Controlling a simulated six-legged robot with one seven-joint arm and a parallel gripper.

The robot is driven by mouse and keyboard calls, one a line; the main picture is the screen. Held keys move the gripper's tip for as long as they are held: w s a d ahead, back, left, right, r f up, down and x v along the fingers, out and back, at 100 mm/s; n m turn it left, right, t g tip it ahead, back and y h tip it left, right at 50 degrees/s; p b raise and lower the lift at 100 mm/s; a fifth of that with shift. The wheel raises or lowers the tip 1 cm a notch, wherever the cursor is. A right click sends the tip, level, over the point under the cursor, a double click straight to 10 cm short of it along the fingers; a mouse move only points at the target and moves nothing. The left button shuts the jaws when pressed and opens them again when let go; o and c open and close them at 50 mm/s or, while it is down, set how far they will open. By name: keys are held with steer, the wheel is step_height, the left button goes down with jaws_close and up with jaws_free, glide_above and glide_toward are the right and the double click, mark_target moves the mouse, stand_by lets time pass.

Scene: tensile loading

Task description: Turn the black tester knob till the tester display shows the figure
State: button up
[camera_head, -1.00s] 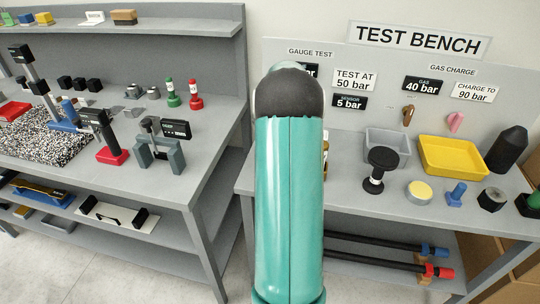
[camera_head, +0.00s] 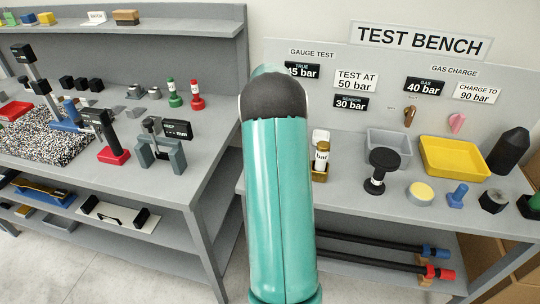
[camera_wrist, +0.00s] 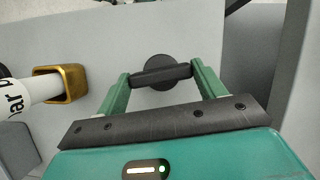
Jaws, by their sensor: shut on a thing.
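In the wrist view, the black tester knob (camera_wrist: 160,73) has a round base and a bar grip. The two green fingers of my gripper (camera_wrist: 162,76) are shut on the ends of that bar. The head view hides the knob and gripper behind my teal arm. On the bench's back panel, the black display marked TRUE (camera_head: 303,70) seems to read 45 bar, its left edge partly covered by my arm. The black display marked SENSOR (camera_head: 351,103) reads 30 bar. The white sign (camera_head: 356,80) says TEST AT 50 bar.
A gold socket (camera_wrist: 75,84) holding a white labelled part stands left of the knob in the wrist view. A grey bin (camera_head: 390,142), yellow tray (camera_head: 428,165) and black knobbed stand (camera_head: 377,182) are right of my arm. A second bench (camera_head: 205,130) stands left.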

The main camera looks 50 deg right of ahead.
steer(key=o, duration=1)
steer(key=shift+r, duration=0.1)
steer(key=v, duration=1.3)
steer(key=shift+d+r, duration=0.15)
steer(key=shift+r, duration=0.15)
